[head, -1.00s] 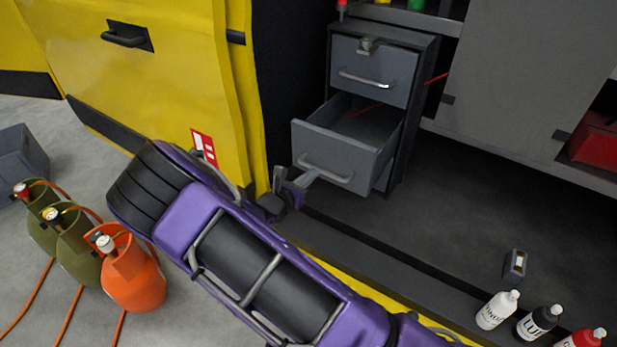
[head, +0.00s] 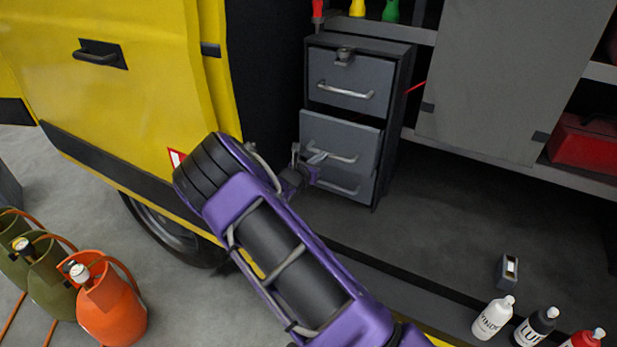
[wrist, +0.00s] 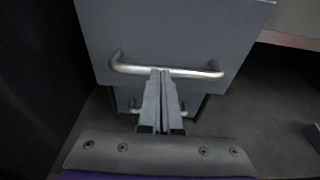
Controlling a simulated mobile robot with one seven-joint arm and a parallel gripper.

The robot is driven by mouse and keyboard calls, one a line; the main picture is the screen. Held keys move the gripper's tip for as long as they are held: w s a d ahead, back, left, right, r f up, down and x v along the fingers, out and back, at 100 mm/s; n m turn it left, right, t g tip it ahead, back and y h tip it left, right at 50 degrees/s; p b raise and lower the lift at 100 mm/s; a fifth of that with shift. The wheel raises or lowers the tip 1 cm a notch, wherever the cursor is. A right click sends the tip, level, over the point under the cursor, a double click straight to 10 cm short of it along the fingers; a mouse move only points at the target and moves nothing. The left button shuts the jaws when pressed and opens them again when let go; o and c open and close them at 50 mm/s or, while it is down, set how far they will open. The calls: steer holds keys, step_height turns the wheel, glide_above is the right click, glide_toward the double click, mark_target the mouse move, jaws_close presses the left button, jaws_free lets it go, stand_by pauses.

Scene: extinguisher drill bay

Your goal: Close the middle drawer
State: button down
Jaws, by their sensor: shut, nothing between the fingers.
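The grey cabinet (head: 391,150) stands inside the yellow van. The silver bar handle (head: 345,159) crosses the front, seen in the wrist view too (wrist: 190,73). My gripper (head: 315,157) is shut and empty. In the wrist view its fingertips (wrist: 160,71) are at the middle of the handle; whether they touch it is hard to tell.
The top drawer (head: 350,80) is shut, and the bottom drawer (head: 345,184) sits below. The yellow van door (head: 130,110) is at left. Gas cylinders (head: 110,310) stand on the floor at lower left. Bottles (head: 492,318) and a small grey object (head: 508,270) are at right.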

mark_target(332, 144)
steer(key=x, duration=0.2)
steer(key=b+x, duration=0.1)
steer(key=x, duration=0.1)
steer(key=r+x, duration=0.1)
steer(key=x, duration=0.1)
steer(key=shift+w+d+b, duration=0.15)
steer(key=shift+w+b, duration=0.05)
steer(key=shift+b, duration=0.15)
steer(key=shift+w+d+r, duration=0.1)
steer(key=shift+w+r, duration=0.05)
steer(key=shift+r, duration=0.2)
